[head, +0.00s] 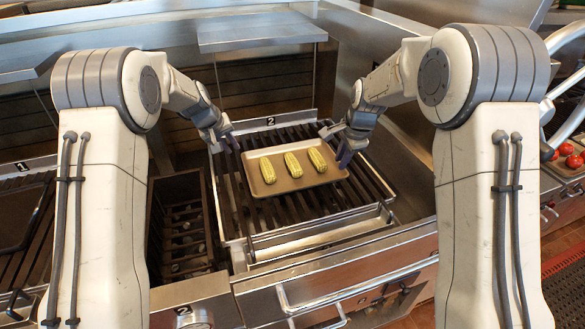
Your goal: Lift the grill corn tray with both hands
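The grill corn tray (283,189) is a tan, shallow, rectangular tray with several ears' worth of room and three yellow corn cobs (292,165) lying side by side in it. It rests level on the dark bars of the grill marked 2. My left gripper (231,144) is at the tray's left side, close to its far left corner. My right gripper (342,152) is at the tray's right side, close to its far right corner. Both fingertips are small and dark here, so I cannot tell whether either gripper is open or touches the rim.
Grill bars (365,190) show around the tray. A deep dark bin (182,230) lies left of the grill. A metal shelf (262,32) hangs above and behind. A metal handle rail (350,290) runs along the front. Red tomatoes (574,161) sit at the far right.

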